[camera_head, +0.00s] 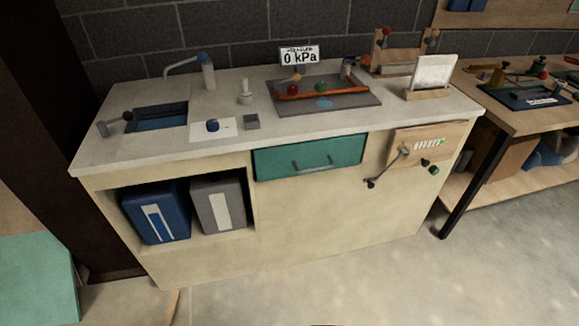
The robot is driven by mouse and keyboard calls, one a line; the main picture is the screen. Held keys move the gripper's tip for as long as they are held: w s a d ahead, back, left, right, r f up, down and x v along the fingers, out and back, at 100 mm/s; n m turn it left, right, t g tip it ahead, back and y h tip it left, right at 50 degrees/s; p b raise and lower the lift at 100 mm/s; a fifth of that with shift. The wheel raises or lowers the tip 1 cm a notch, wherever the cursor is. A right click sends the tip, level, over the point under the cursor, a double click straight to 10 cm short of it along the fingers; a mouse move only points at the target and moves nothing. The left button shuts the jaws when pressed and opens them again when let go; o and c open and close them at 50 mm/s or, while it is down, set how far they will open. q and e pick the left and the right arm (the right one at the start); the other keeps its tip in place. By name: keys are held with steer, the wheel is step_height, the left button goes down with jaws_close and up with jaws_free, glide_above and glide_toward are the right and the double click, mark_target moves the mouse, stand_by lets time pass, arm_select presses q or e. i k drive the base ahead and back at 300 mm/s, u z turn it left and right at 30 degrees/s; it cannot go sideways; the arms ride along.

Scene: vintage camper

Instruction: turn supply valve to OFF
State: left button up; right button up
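A grey board (345,102) lies on the back right of the counter. An orange-red bar or pipe (335,93) runs along it, with a red knob (293,90), a green knob (321,87) and a yellow-tipped part (298,77) near it. A display (299,56) behind it reads "0 kPa". A blue knob (212,126) sits on a white plate (227,131) further left. I cannot tell which part is the supply valve, and no OFF marking is readable. Neither of my grippers is in view.
The counter (330,125) also holds a sink (160,117), a faucet (207,70) and a white card (433,72) in a stand. A teal drawer (285,158) is shut below. A crank handle (385,168) juts from the front. A second table (520,122) stands right. The front floor is clear.

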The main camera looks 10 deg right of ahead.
mark_target(212, 125)
steer(key=u, duration=1.9)
steer(key=i, duration=1.45)
steer(key=z, duration=2.85)
